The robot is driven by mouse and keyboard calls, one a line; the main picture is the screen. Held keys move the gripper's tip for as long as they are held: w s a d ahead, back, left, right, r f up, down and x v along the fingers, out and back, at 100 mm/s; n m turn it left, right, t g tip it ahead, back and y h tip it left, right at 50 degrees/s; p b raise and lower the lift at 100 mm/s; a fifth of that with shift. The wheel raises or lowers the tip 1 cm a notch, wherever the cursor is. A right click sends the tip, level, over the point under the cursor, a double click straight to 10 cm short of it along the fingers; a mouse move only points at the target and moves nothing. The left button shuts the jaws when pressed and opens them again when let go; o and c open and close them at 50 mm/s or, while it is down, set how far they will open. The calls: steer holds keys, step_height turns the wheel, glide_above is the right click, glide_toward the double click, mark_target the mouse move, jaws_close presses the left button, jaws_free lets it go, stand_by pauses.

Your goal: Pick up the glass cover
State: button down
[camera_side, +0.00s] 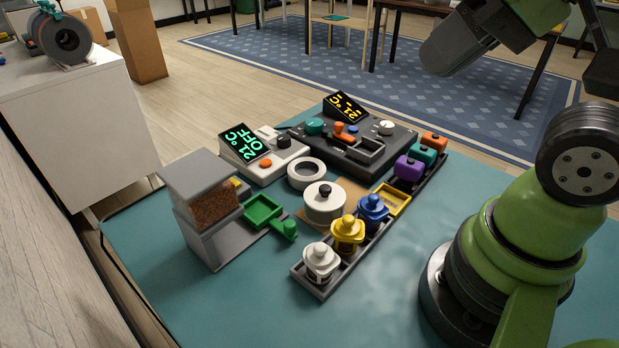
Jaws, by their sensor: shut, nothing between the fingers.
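My gripper (436,62) is the grey end of my arm at the top right. It is shut and empty, high above the table and well away from the objects; its fingertips are hard to make out. I cannot pick out a clearly transparent glass cover. A round white pot-like piece (318,209) with a dark knob on top (325,190) sits on a tan board in the middle of the table. I cannot tell whether it has a glass part. A white ring (306,174) with a dark centre lies just behind it.
A grey rack holds white (320,263), yellow (348,235) and blue (372,212) lidded jars. A grey dispenser (200,177) with brown granules and a green scoop (263,211) stand left. Two display consoles (262,158) (365,150) stand behind. The teal table's front is clear.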

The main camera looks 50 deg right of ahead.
stand_by(0.4)
jaws_free()
steer(key=n+g+h, duration=0.2)
steer(key=n+g, duration=0.4)
steer(key=n, duration=0.1)
glide_above(325, 202)
steer(key=d, duration=0.1)
step_height(325, 202, down, 17)
steer(key=shift+n+g, duration=0.6)
steer(key=shift+n, duration=0.2)
steer(key=f, duration=0.8)
steer(key=shift+w+d+f, duration=0.15)
steer(key=shift+w, duration=0.2)
steer(key=shift+w+f, duration=0.2)
steer(key=shift+f, duration=2.55)
